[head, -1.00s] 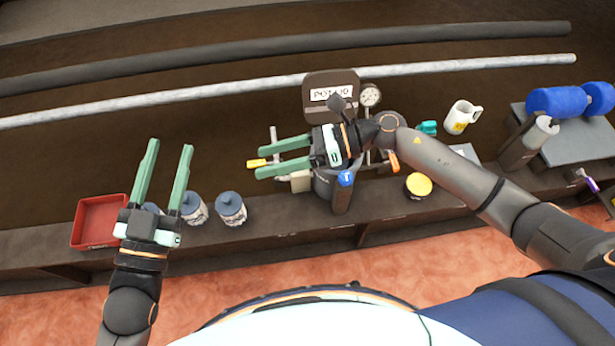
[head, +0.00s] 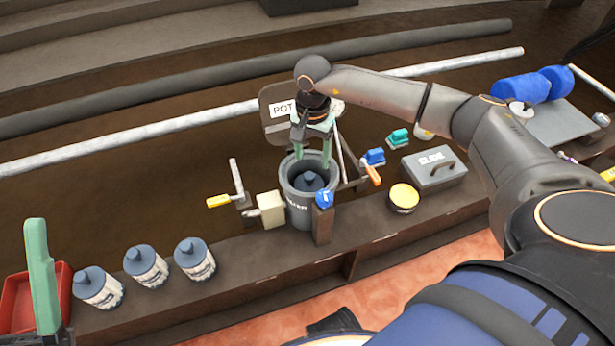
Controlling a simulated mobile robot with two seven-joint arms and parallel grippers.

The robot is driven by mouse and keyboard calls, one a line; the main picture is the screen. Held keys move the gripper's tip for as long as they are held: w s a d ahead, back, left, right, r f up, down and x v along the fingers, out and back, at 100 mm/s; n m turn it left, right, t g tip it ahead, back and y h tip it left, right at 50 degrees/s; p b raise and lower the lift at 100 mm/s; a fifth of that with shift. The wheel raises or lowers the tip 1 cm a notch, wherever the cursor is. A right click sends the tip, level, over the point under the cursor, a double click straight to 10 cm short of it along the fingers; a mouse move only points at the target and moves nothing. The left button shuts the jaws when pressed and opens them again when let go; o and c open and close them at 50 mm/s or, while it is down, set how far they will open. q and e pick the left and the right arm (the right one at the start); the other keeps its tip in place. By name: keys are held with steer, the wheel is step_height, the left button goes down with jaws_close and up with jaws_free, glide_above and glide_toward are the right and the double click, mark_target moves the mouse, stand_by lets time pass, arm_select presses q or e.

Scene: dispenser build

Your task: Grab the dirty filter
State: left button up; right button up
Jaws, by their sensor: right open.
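A dark blue capped filter (head: 311,181) sits inside the open grey canister (head: 296,213) at the middle of the bench. I take it for the dirty one, though its body is mostly hidden by the canister wall. My right gripper (head: 313,155) points down over the back of the canister mouth, open and empty, fingertips close to the rim. I cannot tell whether they are inside it. My left gripper shows at the lower left as one green finger (head: 42,275); its other finger is not visible.
Several similar blue-capped filters, such as this one (head: 195,259), stand left of the canister by a red tray (head: 18,303). A yellow-handled lever (head: 219,201) and a blue-topped post (head: 323,222) flank the canister. A grey box (head: 434,170) and yellow-lidded tin (head: 403,198) stand right.

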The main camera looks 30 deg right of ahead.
mark_target(309, 175)
step_height(309, 175, down, 2)
steer(key=shift+f, duration=0.2)
steer(key=f+b, duration=0.1)
steer(key=f, duration=0.1)
steer(key=a+f+b, duration=0.1)
steer(key=f, duration=0.1)
steer(key=shift+f+b, duration=0.1)
steer(key=shift+b, duration=0.25)
steer(key=shift+d+f, duration=0.1)
steer(key=shift+f, duration=0.35)
steer(key=shift+r, duration=0.1)
steer(key=shift+c, duration=0.2)
jaws_close()
